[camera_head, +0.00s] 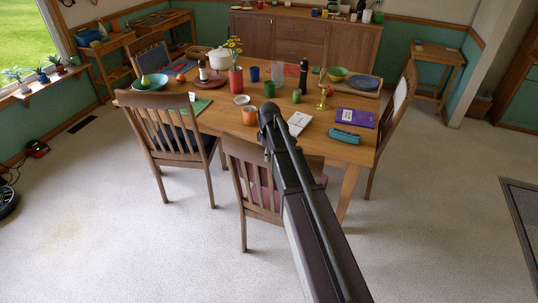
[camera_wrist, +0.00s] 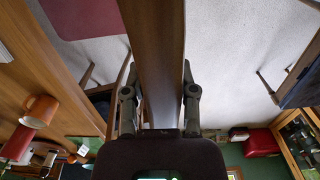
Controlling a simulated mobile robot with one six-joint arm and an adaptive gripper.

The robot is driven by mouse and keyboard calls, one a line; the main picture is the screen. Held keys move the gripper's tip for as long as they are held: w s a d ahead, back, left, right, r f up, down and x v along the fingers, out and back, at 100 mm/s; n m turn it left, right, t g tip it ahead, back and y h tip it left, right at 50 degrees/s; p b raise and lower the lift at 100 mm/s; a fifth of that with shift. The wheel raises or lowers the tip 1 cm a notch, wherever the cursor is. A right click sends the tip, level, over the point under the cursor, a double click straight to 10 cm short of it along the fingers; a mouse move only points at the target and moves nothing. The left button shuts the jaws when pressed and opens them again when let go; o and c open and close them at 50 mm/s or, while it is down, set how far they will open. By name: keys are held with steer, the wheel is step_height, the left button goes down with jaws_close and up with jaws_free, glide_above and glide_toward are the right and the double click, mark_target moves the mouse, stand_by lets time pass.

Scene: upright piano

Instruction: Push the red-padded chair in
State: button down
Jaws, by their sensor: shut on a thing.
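The red-padded chair (camera_head: 242,152) stands at the near side of the wooden table (camera_head: 210,122), its slatted back toward me. Part of its red seat pad shows between the slats and beside my arm. My gripper (camera_head: 270,112) is at the top of the chair's back. In the wrist view my gripper (camera_wrist: 160,100) has one finger on each side of the chair's wooden top rail (camera_wrist: 155,45) and is shut on it. The red pad (camera_wrist: 85,15) shows at the upper left there. My arm hides the right part of the chair in the head view.
A dark-padded chair (camera_head: 160,115) stands to the left, and another chair (camera_head: 397,108) at the table's right end. The tabletop holds an orange mug (camera_head: 250,115), a teal case (camera_head: 344,136) and several other things. The pale floor (camera_head: 130,245) in front is clear.

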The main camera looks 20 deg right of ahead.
steer(key=w+d, duration=0.7)
steer(key=w, duration=0.3)
steer(key=w+d, duration=0.8)
steer(key=w, duration=0.3)
steer(key=shift+d, duration=0.15)
steer(key=shift+c, duration=2)
jaws_free()
steer(key=shift+w, duration=0.1)
steer(key=s+a, duration=0.5)
steer(key=s, duration=0.2)
steer(key=s+a, duration=0.5)
steer(key=s, duration=0.2)
steer(key=s+a, duration=0.5)
steer(key=s, duration=0.2)
steer(key=shift+s+a+r+p, duration=0.1)
steer(key=shift+r+p, duration=0.45)
steer(key=shift+s+a+r+p, duration=0.1)
steer(key=shift+r+p, duration=0.4)
step_height(320, 180, up, 12)
steer(key=p, duration=1.2)
steer(key=shift+s+r, duration=0.15)
steer(key=shift+r, duration=0.05)
